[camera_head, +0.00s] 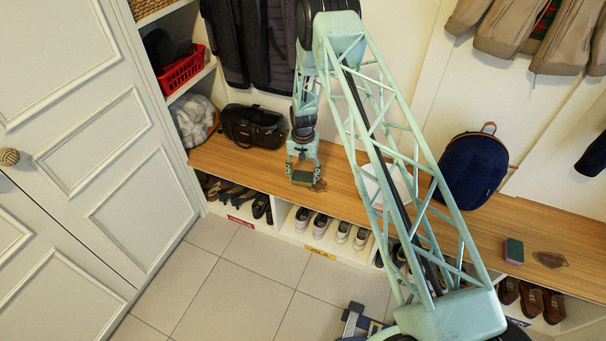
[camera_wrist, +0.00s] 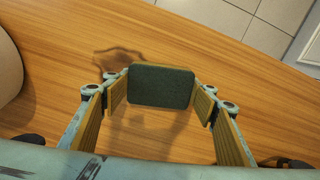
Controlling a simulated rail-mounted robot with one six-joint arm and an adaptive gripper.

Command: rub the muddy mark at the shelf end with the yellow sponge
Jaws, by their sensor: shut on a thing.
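My gripper (camera_head: 302,173) is shut on a sponge (camera_wrist: 160,86) over the wooden shelf top (camera_head: 345,180), toward its left part. The sponge shows mostly its dark green face; its yellow body is hardly visible. In the wrist view the gripper's fingers (camera_wrist: 160,95) hold it from both sides. A brown muddy mark (camera_wrist: 112,57) lies on the wood beside the sponge and partly behind it; it also shows just right of the gripper in the head view (camera_head: 320,186). I cannot tell whether the sponge touches the wood.
A second sponge, pink and green (camera_head: 514,251), stands near another dark mark (camera_head: 550,260) at the right of the shelf. A black bag (camera_head: 254,126) sits left of my gripper, a navy backpack (camera_head: 472,168) to the right. Shoes (camera_head: 320,224) fill the cubbies below. Coats hang behind.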

